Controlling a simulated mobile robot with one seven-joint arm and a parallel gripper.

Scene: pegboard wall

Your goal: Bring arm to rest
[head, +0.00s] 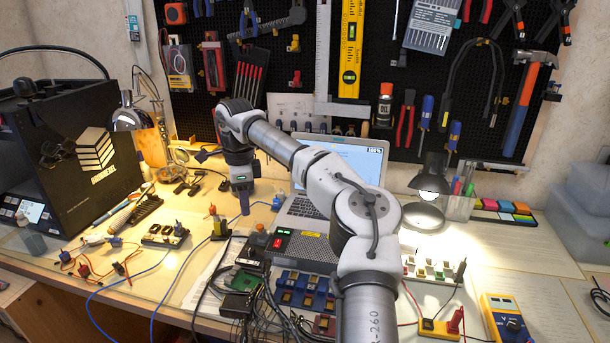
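My arm (372,225) rises from the bottom of the head view, bends at a large grey-white joint and reaches forward and left over the workbench. Its end turns down at the wrist. My gripper (244,207) points down above the bench, left of the laptop (303,207). The gripper is small in the view, and its finger opening cannot be made out. I cannot tell whether anything is between its fingers.
The pegboard (272,50) with hanging tools stands behind the bench. A black box-shaped machine (75,150) stands left. Cables and electronics (245,280) crowd the front middle.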

